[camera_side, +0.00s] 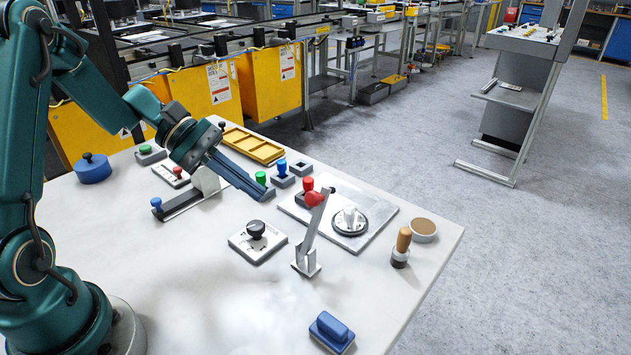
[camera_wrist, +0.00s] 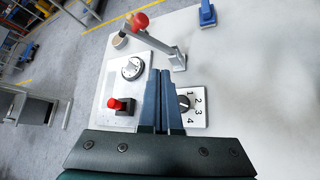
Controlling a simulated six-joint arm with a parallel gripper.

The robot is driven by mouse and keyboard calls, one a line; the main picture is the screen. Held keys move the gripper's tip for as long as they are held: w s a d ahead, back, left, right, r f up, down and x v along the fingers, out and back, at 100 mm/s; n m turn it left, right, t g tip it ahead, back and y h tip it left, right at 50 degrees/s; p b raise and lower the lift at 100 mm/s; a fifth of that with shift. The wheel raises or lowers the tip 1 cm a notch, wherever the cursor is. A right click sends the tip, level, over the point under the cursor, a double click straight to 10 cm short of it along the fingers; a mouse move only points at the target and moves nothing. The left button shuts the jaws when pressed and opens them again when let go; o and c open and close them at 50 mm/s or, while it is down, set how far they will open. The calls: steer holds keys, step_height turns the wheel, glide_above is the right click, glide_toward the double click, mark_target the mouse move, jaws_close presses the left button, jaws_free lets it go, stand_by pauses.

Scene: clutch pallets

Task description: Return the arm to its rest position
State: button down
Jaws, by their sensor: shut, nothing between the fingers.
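My arm is teal and reaches over the white table from the left in the side view. My gripper (camera_side: 266,192) has long dark blue fingers that lie together and are empty. It points down and to the right, above the table near the green and blue knobs. In the wrist view the gripper (camera_wrist: 163,72) shows its two fingers side by side, between the dial plate and the numbered selector. No rest mark or cradle for the arm can be made out.
A lever with a red knob (camera_side: 314,199) stands tall near the fingers. A black knob on a plate (camera_side: 256,230), a dial plate (camera_side: 379,215), a wooden-handled stamp (camera_side: 402,246) and a blue block (camera_side: 331,328) stand around. A yellow tray (camera_side: 254,145) lies behind. The front left table area is clear.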

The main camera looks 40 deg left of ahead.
steer(key=shift+s+a, duration=0.1)
steer(key=shift+a, duration=0.05)
steer(key=s+d+r+m+g+y, duration=0.2)
steer(key=s+d+r+m+y, duration=0.1)
steer(key=s+d+r+m, duration=0.5)
steer(key=s+a+f+m+t+y, duration=0.2)
steer(key=s+a+m+t+y, duration=0.1)
steer(key=m+y, duration=0.4)
steer(key=s+a, duration=0.1)
steer(key=s, duration=0.1)
steer(key=shift+s+a+f, duration=0.15)
steer(key=shift+s+f, duration=0.15)
steer(key=shift+s, duration=0.05)
